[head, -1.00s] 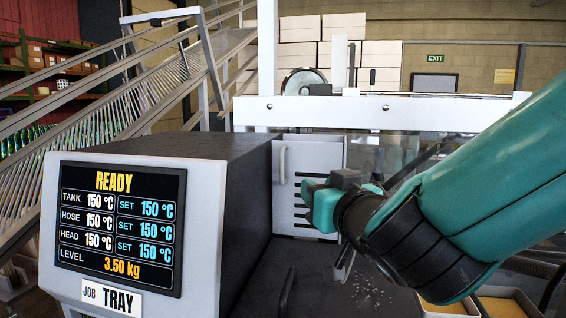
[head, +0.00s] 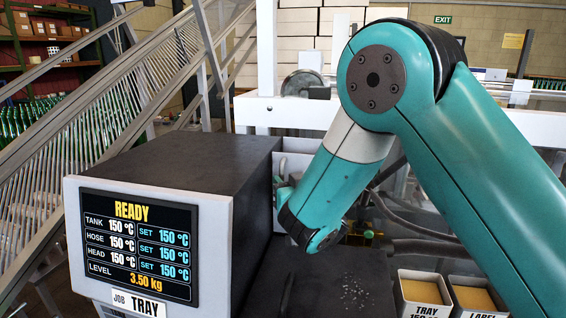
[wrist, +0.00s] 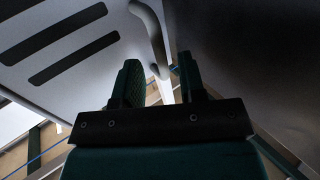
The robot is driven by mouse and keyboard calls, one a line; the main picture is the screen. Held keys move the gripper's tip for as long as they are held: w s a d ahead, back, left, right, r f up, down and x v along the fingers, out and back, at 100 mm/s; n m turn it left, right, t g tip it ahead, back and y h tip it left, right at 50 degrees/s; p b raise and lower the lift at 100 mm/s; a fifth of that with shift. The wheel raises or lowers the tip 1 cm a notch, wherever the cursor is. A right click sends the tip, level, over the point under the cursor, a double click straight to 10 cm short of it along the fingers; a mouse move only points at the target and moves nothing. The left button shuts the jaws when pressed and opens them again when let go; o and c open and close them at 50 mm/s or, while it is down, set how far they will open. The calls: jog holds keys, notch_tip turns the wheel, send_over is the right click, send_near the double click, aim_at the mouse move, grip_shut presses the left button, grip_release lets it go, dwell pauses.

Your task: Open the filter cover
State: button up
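The filter cover is a pale grey panel with dark slots. In the wrist view the cover (wrist: 50,55) fills the upper left, with its bar handle (wrist: 148,28) running down toward my fingertips. My gripper (wrist: 160,75) has its two dark fingers apart, and the handle's lower end shows in line with the gap between them. I cannot tell whether the fingers touch it. In the head view the cover (head: 296,161) is mostly hidden behind my arm; only a strip shows beside the dark machine housing. My gripper there is largely hidden by my wrist.
The dark machine housing (head: 175,165) with its READY display (head: 138,247) stands close to the left of my wrist. White pellets (head: 354,292) lie on the dark top (head: 325,275). Bins of amber material, TRAY (head: 424,289) and LABEL (head: 474,297), stand at lower right.

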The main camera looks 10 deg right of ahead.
jog(key=shift+w+a+p, duration=0.2)
jog(key=shift+w+p, duration=0.5)
jog(key=shift+w, duration=0.55)
grip_shut()
jog(key=shift+s+a+f, duration=0.1)
